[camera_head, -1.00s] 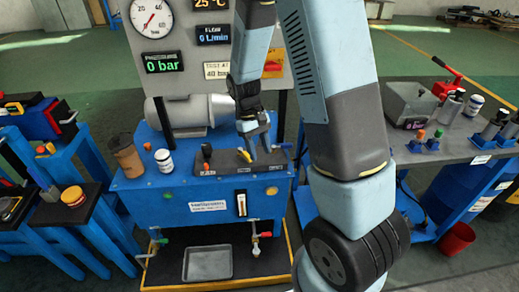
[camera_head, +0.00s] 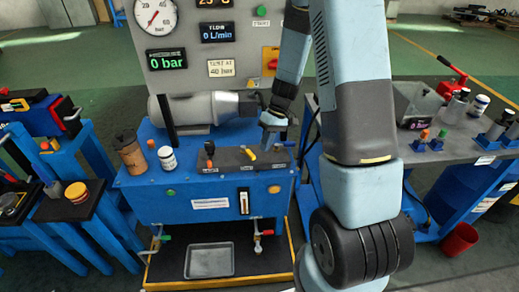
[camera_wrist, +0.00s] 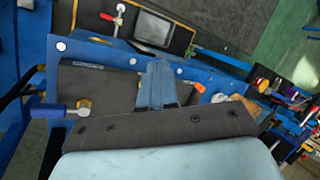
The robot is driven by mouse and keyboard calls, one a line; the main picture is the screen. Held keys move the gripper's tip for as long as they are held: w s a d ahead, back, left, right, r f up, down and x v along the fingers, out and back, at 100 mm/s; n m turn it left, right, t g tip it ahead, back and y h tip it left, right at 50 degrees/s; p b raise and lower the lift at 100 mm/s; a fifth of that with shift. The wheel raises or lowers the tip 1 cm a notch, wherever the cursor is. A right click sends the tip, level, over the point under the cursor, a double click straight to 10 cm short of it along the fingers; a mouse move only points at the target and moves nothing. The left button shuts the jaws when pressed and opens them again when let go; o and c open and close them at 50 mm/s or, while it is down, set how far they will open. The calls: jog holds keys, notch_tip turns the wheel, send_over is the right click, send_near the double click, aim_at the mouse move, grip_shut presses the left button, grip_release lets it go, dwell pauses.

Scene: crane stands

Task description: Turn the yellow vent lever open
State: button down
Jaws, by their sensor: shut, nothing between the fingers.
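The yellow vent lever (camera_head: 250,154) is a small handle on the dark top plate of the blue pump bench. It slants in the head view. My gripper (camera_head: 269,143) is shut and empty, just right of the yellow lever, low over the plate; I cannot tell whether they touch. In the wrist view my gripper (camera_wrist: 157,80) points across the dark plate (camera_wrist: 108,90), between an orange-handled lever (camera_wrist: 195,87) and a blue-handled valve (camera_wrist: 60,111). I cannot make out the yellow lever there; my gripper may hide it.
On the bench, a black-and-orange lever (camera_head: 209,149) stands left of the yellow one. A white jar (camera_head: 167,158) and a brown canister (camera_head: 130,155) stand further left. A gauge panel (camera_head: 205,100) rises behind, reading 0 bar. A grey tray (camera_head: 209,261) lies below.

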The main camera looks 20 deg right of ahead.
aim_at(248, 153)
jog(key=w+d+f+t+y, duration=0.2)
jog(key=w+d+t, duration=0.3)
jog(key=w+d, duration=0.3)
jog(key=x, duration=0.8)
jog(key=shift+d+f, duration=0.1)
jog(key=shift+f, duration=0.4)
jog(key=a, duration=0.1)
jog(key=s+a, duration=0.1)
jog(key=a, duration=0.1)
jog(key=shift+s+a+f, duration=0.1)
jog(key=shift+a, duration=0.4)
jog(key=shift+d, duration=0.15)
